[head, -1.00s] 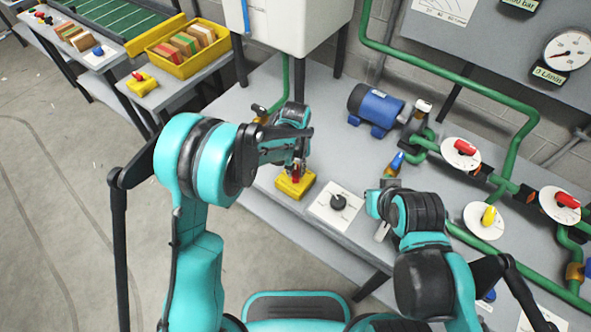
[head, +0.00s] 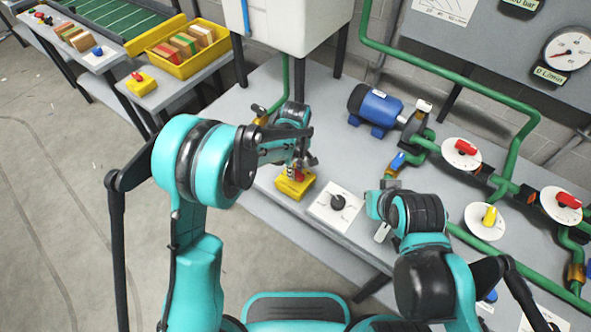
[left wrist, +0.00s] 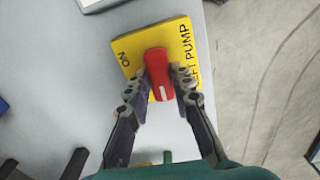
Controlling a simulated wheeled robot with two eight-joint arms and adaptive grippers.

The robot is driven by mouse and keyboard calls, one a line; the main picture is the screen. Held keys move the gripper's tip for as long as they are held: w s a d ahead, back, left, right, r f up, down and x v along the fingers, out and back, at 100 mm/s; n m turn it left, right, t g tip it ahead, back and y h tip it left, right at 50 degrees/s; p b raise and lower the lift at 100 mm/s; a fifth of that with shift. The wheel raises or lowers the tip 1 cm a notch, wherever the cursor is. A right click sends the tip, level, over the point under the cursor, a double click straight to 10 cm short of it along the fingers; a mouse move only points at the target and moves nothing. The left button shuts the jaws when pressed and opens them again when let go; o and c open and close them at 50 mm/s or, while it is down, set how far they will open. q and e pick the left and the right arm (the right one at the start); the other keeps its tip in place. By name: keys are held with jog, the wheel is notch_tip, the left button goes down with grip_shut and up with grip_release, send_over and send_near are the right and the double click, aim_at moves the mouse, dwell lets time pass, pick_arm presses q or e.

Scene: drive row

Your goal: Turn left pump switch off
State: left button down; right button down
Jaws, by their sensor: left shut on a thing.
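The pump switch is a yellow box (head: 294,186) with a red knob (head: 299,175) on the grey bench. In the left wrist view the yellow box (left wrist: 133,44) reads ON at one corner and PUMP along the right side; the word before PUMP is partly covered by a finger. My left gripper (head: 300,168) is shut on the red knob (left wrist: 160,70) from above, one finger along each side. The knob's white mark points toward the bottom of that view. My right gripper (head: 383,232) hangs over the bench front, its jaws unclear.
A white plate with a black knob (head: 338,202) sits right beside the yellow box. A blue motor (head: 375,106), green pipes and valves with coloured handles (head: 461,148) stand behind and right. Another yellow switch box (head: 141,84) is on the left table, near a yellow crate (head: 203,60).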

pick_arm(q)
jog(key=shift+n, duration=0.6)
jog(key=c, duration=1.3)
grip_release()
notch_tip(320, 180, up, 12)
